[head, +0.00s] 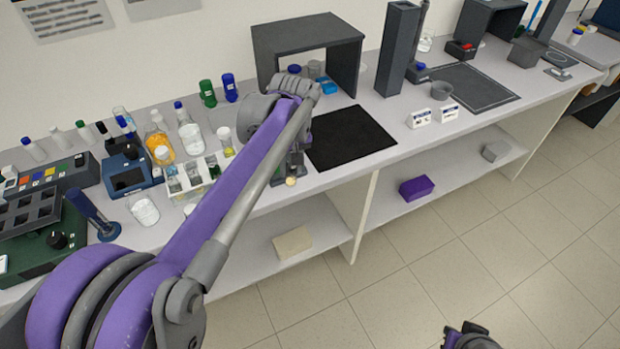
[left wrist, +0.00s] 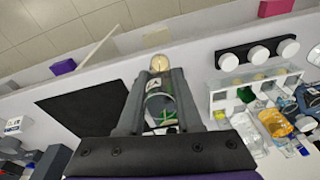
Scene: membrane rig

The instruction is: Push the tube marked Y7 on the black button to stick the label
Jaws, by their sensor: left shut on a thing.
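My left gripper (head: 292,170) is over the bench edge beside the black mat. In the left wrist view its fingers (left wrist: 160,100) are shut on a clear tube (left wrist: 159,106) with a tan rounded end and green inside. A small pale marking shows on the tube, but I cannot read it as Y7. I cannot pick out the black button for certain. A blue device with a dark panel (head: 127,180) and a green device with a black knob (head: 57,240) stand at the left. My right gripper (head: 470,337) is partly in view at the bottom edge; its jaws are unclear.
A white rack (head: 196,178) with small vials stands left of my left gripper, among several bottles. The black mat (head: 348,138) is bare. A dark grey open-fronted box (head: 308,40) stands behind it. Open shelves below hold a purple block (head: 416,188).

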